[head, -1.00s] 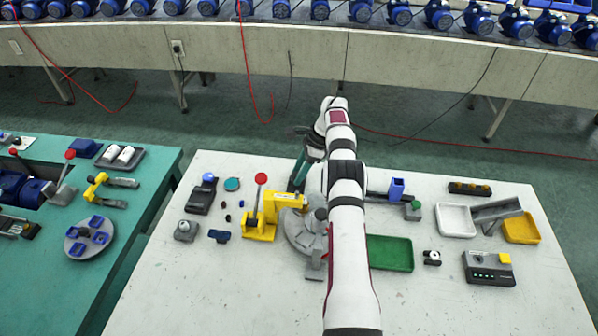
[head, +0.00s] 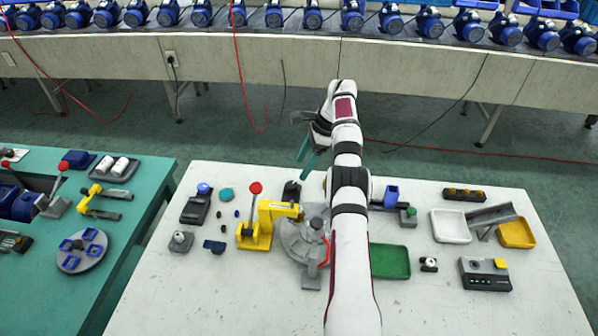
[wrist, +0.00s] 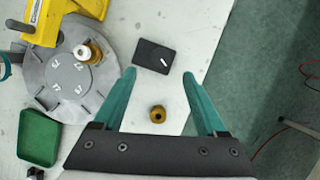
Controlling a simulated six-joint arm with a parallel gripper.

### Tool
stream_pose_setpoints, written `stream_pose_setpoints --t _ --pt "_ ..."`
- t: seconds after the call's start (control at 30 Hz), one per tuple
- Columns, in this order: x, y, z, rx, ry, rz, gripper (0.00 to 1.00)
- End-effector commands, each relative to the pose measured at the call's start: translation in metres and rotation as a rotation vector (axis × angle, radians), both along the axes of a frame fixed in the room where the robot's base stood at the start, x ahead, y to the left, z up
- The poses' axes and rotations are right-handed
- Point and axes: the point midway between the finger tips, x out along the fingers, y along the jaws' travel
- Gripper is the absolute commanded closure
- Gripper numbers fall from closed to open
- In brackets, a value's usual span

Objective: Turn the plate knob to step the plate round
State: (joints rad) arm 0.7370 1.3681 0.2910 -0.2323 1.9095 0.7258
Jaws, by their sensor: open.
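The round grey plate (head: 296,238) lies on the white table beside the yellow press, partly behind my arm. A small dark knob (head: 316,223) stands up on it. In the wrist view the plate (wrist: 50,97) is at the left, and a pale-topped post with a brass base (wrist: 88,53) stands on it; I cannot tell if this is the same knob. My gripper (head: 308,160) is up near the table's far edge, beyond the plate. In the wrist view its green fingers (wrist: 160,75) are spread apart with nothing held, well right of the plate.
The yellow press (head: 258,228) with a red-topped lever stands left of the plate. A green tray (head: 390,262) is at its right. A black box (wrist: 153,55) and a brass piece (wrist: 157,113) lie on the table below my gripper. The table front is clear.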

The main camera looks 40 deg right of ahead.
Motion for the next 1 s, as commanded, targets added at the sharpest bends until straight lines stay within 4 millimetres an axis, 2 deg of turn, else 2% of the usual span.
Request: stream_pose_setpoints --t 0.27,0.37,0.47,0.6,0.7,0.8,0.87,1.0 --pt "0.001 0.000 0.002 -0.020 -0.006 0.031 0.26" --pt "0.004 0.000 0.015 -0.150 -0.048 0.227 0.26" --pt "0.001 0.008 0.036 -0.366 -0.113 0.582 0.26" --pt "-0.016 0.034 0.061 -0.631 -0.180 1.071 0.26" --pt "-0.029 0.052 0.072 -0.760 -0.207 1.317 0.26" --pt "-0.037 0.062 0.077 -0.825 -0.219 1.447 0.26" --pt "-0.038 0.064 0.074 -0.839 -0.220 1.475 0.26" --pt "-0.030 0.059 0.048 -0.837 -0.219 1.480 0.26"
